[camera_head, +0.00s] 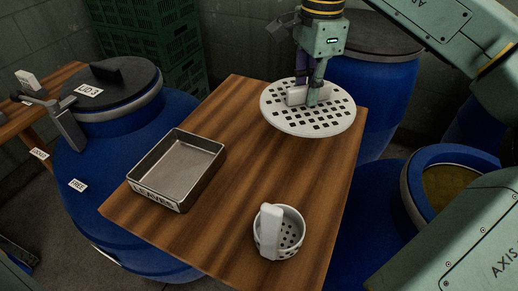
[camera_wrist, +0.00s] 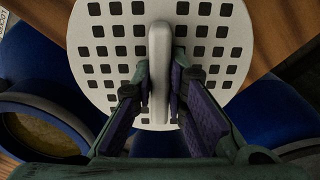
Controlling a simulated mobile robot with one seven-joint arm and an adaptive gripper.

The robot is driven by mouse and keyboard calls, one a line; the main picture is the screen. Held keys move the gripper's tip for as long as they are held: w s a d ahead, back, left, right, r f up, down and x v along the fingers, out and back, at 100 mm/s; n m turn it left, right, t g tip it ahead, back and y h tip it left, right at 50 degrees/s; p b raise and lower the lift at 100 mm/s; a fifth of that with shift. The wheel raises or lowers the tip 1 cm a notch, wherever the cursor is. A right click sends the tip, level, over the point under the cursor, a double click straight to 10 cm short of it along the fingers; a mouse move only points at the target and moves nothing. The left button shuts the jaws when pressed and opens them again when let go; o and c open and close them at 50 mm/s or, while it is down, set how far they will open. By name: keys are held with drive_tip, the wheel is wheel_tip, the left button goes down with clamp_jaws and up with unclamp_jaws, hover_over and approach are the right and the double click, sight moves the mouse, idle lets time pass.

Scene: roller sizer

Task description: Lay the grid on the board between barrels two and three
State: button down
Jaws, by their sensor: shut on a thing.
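The grid (camera_head: 337,117) is a round white plate with square holes and a raised bar handle. It is at the far right end of the wooden board (camera_head: 250,200), partly past the board's right edge. My gripper (camera_head: 311,98) is shut on the grid's handle from above. In the wrist view the grid (camera_wrist: 100,45) fills the upper middle, with the handle (camera_wrist: 158,60) between my fingers (camera_wrist: 158,92). I cannot tell whether the grid touches the board or hangs just above it. The board lies between the blue barrels.
A metal tray (camera_head: 168,139) labelled LEAVES and a white perforated cup (camera_head: 291,215) with a handle stand on the board. A lidded barrel (camera_head: 105,150) marked LID 3 is at left. An open barrel (camera_head: 408,192) holds yellowish content at right. Green crates (camera_head: 145,45) stand behind.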

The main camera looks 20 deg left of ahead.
hover_over(296, 142)
drive_tip(key=shift+n, duration=0.3)
wheel_tip(296, 142, down, 6)
drive_tip(key=shift+r, duration=0.1)
drive_tip(key=shift+f+p, duration=0.5)
drive_tip(key=shift+f, duration=1.6)
drive_tip(key=shift+f, duration=0.25)
drive_tip(key=c, duration=1.6)
unclamp_jaws()
drive_tip(key=shift+r, duration=0.1)
wheel_tip(296, 142, up, 12)
drive_tip(key=shift+r+b, duration=0.2)
drive_tip(key=shift+b, duration=0.15)
